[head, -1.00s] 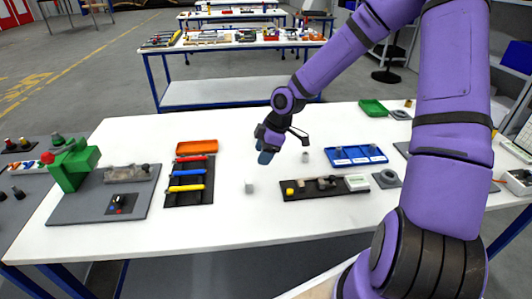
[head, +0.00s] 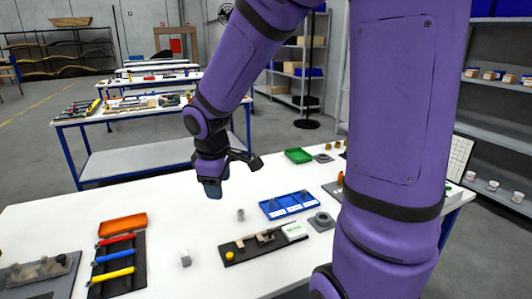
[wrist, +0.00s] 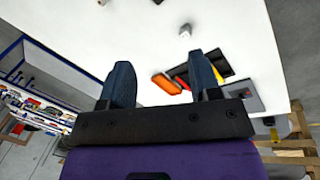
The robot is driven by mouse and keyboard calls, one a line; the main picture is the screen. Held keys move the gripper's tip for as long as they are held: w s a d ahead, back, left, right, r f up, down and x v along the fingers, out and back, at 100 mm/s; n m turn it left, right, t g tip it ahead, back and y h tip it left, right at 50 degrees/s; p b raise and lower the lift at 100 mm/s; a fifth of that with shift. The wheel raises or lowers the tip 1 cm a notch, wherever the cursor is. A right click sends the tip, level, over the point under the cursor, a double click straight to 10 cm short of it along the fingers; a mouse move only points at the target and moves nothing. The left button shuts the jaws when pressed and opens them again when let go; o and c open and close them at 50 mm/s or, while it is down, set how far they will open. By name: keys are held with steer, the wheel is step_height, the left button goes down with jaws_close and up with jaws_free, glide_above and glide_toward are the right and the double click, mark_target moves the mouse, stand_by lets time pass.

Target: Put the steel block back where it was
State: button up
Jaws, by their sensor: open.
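A small light grey block (head: 185,258), which I take to be the steel block, stands alone on the white table. It is between the black tool board (head: 118,268) and the black fixture board (head: 262,244). It also shows in the wrist view (wrist: 185,30), beyond my fingers. My gripper (head: 213,188) is above the table, farther back than the block and apart from it. In the wrist view my gripper (wrist: 162,82) has its two fingers spread, with nothing held between them. A small grey cylinder (head: 240,214) stands to the right of the block.
An orange tray (head: 122,225) lies behind the tool board. A blue tray (head: 289,205), a green tray (head: 299,156) and a grey ring part (head: 322,221) are on the right. The table surface around the block is clear.

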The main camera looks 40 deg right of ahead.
steer(key=s+r+m+t+y, duration=0.1)
steer(key=s+r+m+t, duration=0.2)
steer(key=s+r+m, duration=0.4)
steer(key=s+a+r, duration=0.1)
steer(key=s+r, duration=0.6)
steer(key=s, duration=0.4)
steer(key=shift+m+y, duration=0.3)
steer(key=shift+m, duration=0.1)
